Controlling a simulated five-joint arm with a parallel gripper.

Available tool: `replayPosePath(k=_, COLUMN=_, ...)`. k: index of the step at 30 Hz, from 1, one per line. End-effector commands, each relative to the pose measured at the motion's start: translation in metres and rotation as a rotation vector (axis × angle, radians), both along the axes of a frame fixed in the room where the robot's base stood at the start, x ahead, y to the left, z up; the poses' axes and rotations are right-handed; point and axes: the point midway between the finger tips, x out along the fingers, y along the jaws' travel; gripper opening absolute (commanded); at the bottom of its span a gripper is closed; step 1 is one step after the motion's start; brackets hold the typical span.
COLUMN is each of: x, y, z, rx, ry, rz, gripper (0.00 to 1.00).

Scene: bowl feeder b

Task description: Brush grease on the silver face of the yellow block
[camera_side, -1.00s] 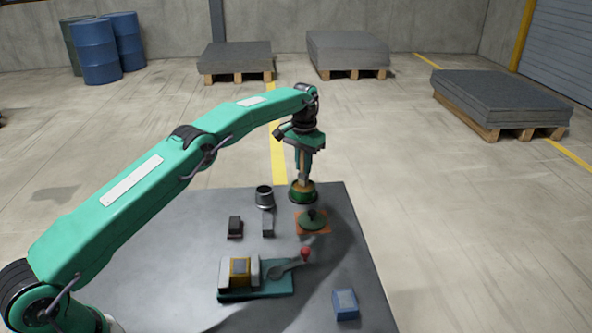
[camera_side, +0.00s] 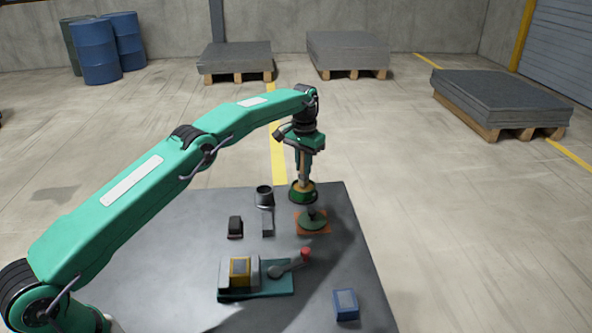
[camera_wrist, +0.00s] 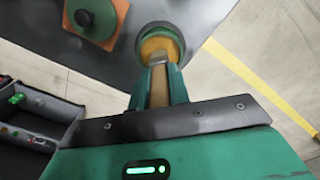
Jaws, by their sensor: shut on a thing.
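The yellow block (camera_side: 240,276) sits between the pale jaws of a vise on a green base (camera_side: 274,288). A grey, silvery patch (camera_side: 239,266) shows on the block. My gripper (camera_side: 303,152) is shut on a wooden-handled brush (camera_side: 304,165), held upright over a green pot (camera_side: 303,196). In the wrist view, my gripper (camera_wrist: 158,88) holds the brush (camera_wrist: 159,92) with its head at the mouth of the pot (camera_wrist: 151,33), which has amber grease (camera_wrist: 151,46) inside. I cannot tell how deep the bristles are; their tips are hidden.
A green disc with a dark knob (camera_side: 313,223) lies on an orange plate in front of the pot. A dark cup (camera_side: 264,197), a black block (camera_side: 235,228) and a grey block (camera_side: 267,224) stand to the left. The vise lever has a red knob (camera_side: 305,253).

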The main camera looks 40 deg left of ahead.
Motion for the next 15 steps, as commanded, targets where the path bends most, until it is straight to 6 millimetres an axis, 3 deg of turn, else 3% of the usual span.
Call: replayPosePath(k=15, x=0.0001, y=0.0000, z=-0.0044, rx=0.000, ry=0.000, rz=0.000, gripper=0.00)
